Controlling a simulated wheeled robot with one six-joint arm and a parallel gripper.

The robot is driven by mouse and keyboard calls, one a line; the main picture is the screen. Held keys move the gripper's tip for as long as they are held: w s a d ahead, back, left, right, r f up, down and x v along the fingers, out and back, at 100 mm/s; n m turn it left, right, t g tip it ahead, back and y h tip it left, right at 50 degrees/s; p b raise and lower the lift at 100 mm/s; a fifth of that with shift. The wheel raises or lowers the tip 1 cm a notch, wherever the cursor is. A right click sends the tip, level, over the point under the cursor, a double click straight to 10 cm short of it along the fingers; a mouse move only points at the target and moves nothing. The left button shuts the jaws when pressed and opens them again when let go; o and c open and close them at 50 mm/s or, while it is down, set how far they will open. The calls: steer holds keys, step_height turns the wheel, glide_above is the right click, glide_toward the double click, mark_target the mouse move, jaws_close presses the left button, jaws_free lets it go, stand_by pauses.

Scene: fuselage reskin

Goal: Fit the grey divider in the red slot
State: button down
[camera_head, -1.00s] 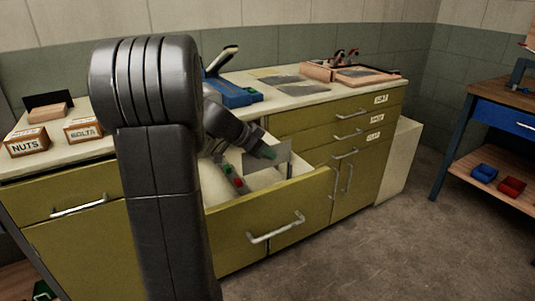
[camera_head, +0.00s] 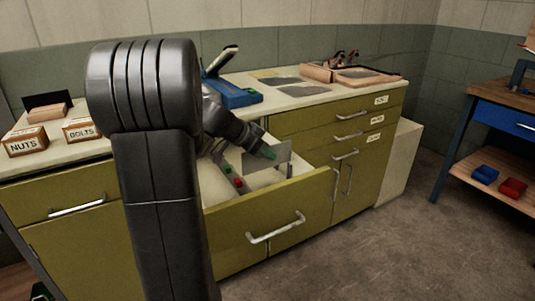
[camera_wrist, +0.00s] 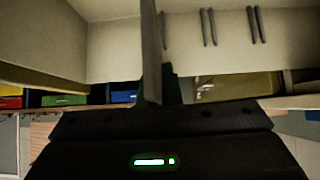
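The grey divider (camera_head: 266,167) is a thin flat plate inside the open drawer (camera_head: 265,222). In the wrist view the divider (camera_wrist: 150,50) is seen nearly edge-on and upright. My gripper (camera_head: 267,152) is closed on its upper edge; dark fingers (camera_wrist: 155,85) meet it in the wrist view. Small red (camera_head: 239,183) and green markers lie along the drawer's inside, left of the divider. Pairs of dark upright slot ribs (camera_wrist: 208,27) show on a pale wall, right of the divider. I cannot tell which slot is the red one, and the divider's lower edge is hidden.
The counter above holds a blue tool (camera_head: 232,95), a wooden-framed tray (camera_head: 366,76), and boxes marked NUTS (camera_head: 26,141) and BOLTS (camera_head: 80,130). The drawer front and side walls surround the divider. My arm hides the drawer's left part.

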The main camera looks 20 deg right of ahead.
steer(key=shift+f+b, duration=3.95)
steer(key=shift+b, duration=0.65)
steer(key=c, duration=1.5)
jaws_free()
steer(key=shift+r, duration=0.1)
steer(key=shift+c, duration=0.2)
steer(key=w+p+v, duration=0.1)
steer(key=p+v, duration=0.2)
steer(key=v, duration=1)
steer(key=shift+s+a+r, duration=0.3)
steer(key=shift+s, duration=0.2)
steer(key=b+x, duration=0.3)
steer(key=x, duration=1.1)
steer(key=shift+r+p, duration=0.3)
steer(key=shift+p, duration=0.05)
steer(key=shift+f, duration=0.15)
